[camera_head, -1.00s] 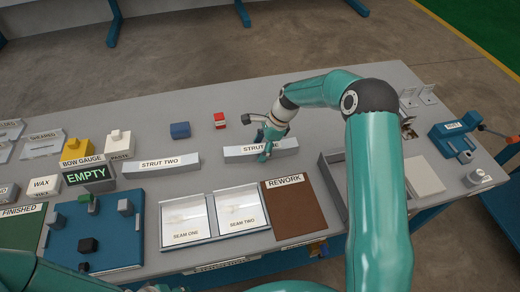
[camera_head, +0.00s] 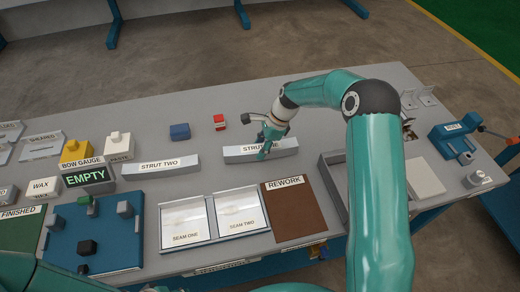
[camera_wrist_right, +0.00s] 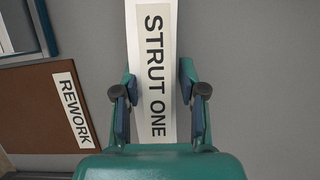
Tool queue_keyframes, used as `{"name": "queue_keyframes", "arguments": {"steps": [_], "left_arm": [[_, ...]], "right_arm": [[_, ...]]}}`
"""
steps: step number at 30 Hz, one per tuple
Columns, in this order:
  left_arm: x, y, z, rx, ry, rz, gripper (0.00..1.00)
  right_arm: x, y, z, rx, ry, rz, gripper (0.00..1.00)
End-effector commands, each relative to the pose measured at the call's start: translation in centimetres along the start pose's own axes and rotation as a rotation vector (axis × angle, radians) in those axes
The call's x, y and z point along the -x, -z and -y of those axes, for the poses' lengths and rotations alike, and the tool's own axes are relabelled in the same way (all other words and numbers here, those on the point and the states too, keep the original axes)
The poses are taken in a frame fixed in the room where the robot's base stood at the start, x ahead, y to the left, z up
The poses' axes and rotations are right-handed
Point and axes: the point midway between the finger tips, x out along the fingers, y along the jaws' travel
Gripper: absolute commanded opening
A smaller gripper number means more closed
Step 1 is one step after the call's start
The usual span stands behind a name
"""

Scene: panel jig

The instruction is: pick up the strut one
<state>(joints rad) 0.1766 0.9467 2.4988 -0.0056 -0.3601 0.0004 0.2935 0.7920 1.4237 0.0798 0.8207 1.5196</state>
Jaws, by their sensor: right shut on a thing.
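Strut one (camera_head: 240,153) is a long pale bar with a black-lettered label, lying on the grey bench right of the middle in the head view. In the right wrist view strut one (camera_wrist_right: 153,40) runs upward between the fingers. My right gripper (camera_head: 265,150) is down over the strut's right half and covers part of its label. In the right wrist view the right gripper (camera_wrist_right: 160,100) has one finger on each side of the strut, shut on it. The strut appears still on the bench. My left gripper is not clearly in view.
Strut two (camera_head: 160,166) lies to the left. A brown rework mat (camera_head: 290,215) and the seam trays (camera_head: 185,235) are in front. A grey open bin (camera_head: 328,172) is at the right.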

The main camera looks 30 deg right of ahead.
Motion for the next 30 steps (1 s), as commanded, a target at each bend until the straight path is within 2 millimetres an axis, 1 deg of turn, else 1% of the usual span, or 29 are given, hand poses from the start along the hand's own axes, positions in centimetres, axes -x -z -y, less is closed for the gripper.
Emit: {"name": "queue_keyframes", "arguments": {"steps": [5,8,11,18,24,27,30], "left_arm": [[-0.4,0.0,0.1,0.0,0.0,0.0,0.4],[-0.6,0.0,0.2,0.0,0.0,0.0,0.4],[-0.8,0.0,0.3,0.0,0.0,0.0,0.4],[-1.2,0.0,0.4,0.0,0.0,0.0,0.4],[-1.3,0.0,0.5,0.0,0.0,0.0,0.4],[-1.2,0.0,0.4,0.0,0.0,0.0,0.4],[-1.2,0.0,0.4,0.0,0.0,0.0,0.4]], "right_arm": [[1.9,-0.8,0.1,0.003,0.005,0.0,0.0],[3.5,-1.5,0.1,0.004,0.006,0.0,0.0],[5.5,-2.4,0.1,0.004,0.007,0.0,0.0],[10.9,-4.6,0.1,0.005,0.007,0.001,0.0],[14.5,-6.2,0.1,0.003,0.004,0.001,0.0],[15.9,-6.7,0.1,0.003,0.004,0.001,0.0],[16.8,-7.1,0.1,0.003,0.003,0.001,0.0]]}}
